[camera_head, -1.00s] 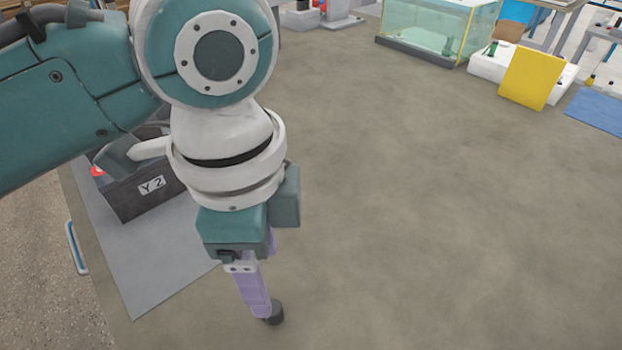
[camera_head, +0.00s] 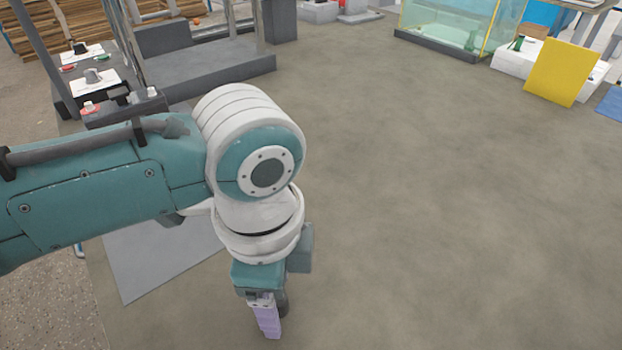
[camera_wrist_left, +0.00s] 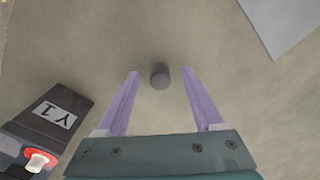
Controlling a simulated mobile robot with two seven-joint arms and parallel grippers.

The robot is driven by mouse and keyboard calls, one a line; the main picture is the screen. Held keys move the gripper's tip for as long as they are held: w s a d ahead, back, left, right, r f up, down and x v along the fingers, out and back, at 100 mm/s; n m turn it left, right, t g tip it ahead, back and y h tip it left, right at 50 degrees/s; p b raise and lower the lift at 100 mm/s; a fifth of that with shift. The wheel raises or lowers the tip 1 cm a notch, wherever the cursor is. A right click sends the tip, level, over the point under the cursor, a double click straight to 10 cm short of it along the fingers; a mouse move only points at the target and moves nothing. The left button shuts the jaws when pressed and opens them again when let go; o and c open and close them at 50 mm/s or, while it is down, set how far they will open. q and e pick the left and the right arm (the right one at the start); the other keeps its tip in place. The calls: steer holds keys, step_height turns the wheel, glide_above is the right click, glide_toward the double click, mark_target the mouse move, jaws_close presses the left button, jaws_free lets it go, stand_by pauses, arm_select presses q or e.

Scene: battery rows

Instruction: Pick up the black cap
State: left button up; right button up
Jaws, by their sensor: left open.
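The black cap (camera_wrist_left: 159,76) is a small, dark, short cylinder on the worn grey-brown surface. In the left wrist view it shows between the two purple fingers of my left gripper (camera_wrist_left: 160,73), near their tips, with a gap on each side. In the head view my left gripper (camera_head: 268,322) points down, and the cap (camera_head: 283,303) is partly hidden behind a finger. The gripper is open and empty. I cannot tell the height of the fingertips above the surface. My right gripper is not in view.
A grey mat (camera_head: 150,262) lies left of the gripper. A glass tank (camera_head: 452,25) and a yellow panel (camera_head: 563,72) stand far right. The middle surface is clear.

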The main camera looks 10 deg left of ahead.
arm_select(q)
jaws_close()
stand_by(0.5)
steer(key=shift+r, duration=0.15)
